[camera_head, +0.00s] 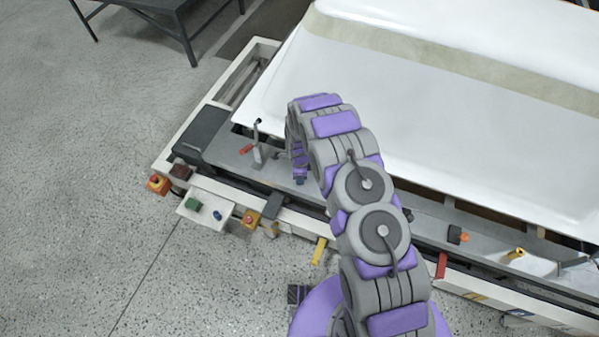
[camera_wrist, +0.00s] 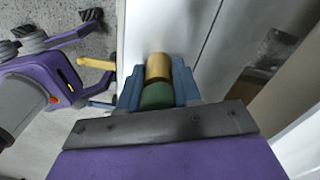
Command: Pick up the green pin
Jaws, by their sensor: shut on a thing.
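In the wrist view, the green pin (camera_wrist: 157,96) is a short rounded piece between the two blue fingers of my gripper (camera_wrist: 158,74). The fingers press on it from both sides. A yellow-tan round piece (camera_wrist: 158,65) lies just beyond the green one, also between the fingers; I cannot tell whether the two are joined. In the head view, my gripper (camera_head: 300,179) points down over the metal edge of the machine frame. The green pin is hidden there by my arm and gripper.
A large white tub shell (camera_head: 430,110) fills the area behind the frame. A red-tipped lever (camera_head: 257,145) stands left of my gripper. Yellow (camera_head: 319,250) and red (camera_head: 441,265) handles stick out in front. A control box (camera_head: 205,208) is at left.

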